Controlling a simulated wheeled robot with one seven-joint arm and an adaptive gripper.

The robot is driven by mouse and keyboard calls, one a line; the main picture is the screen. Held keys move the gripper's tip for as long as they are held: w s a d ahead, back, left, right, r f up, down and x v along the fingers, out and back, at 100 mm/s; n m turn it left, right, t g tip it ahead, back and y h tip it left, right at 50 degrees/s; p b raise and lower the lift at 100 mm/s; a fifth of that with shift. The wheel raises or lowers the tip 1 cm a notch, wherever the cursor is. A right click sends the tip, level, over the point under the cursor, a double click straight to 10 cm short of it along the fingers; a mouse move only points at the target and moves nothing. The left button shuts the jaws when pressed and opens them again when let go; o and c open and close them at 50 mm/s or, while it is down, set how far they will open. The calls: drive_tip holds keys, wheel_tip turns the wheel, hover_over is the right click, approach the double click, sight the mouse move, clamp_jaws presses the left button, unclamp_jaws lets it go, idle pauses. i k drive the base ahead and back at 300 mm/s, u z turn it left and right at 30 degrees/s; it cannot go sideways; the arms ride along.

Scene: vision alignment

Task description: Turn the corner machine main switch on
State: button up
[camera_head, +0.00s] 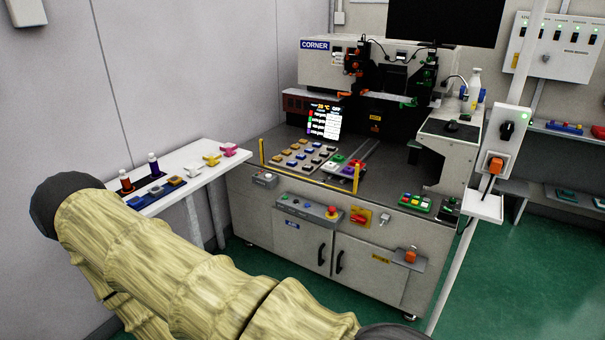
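The corner machine (325,68) is a grey bench unit with a blue "CORNER" label, in the middle of the head view. A red rotary switch on a yellow plate (359,217) sits on its front panel, right of a red mushroom button (333,211). A grey box with a black rotary knob (507,130) and a small green light is on a white post at the right. Which of these is the main switch cannot be read from labels. The knob's setting is too small to tell. My gripper is not in view; my sleeved arm crosses the lower left.
A white side table (208,163) with small bottles and coloured parts stands left of the machine. The machine's top holds rows of blocks and a lit screen (324,122). Green floor (470,290) is clear at the right front.

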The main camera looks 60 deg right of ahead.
sight(358, 218)
drive_tip(key=z, duration=0.25)
drive_tip(key=i, duration=1)
drive_tip(key=z, duration=1.25)
drive_tip(key=i, duration=0.6)
drive_tip(key=z, duration=0.6)
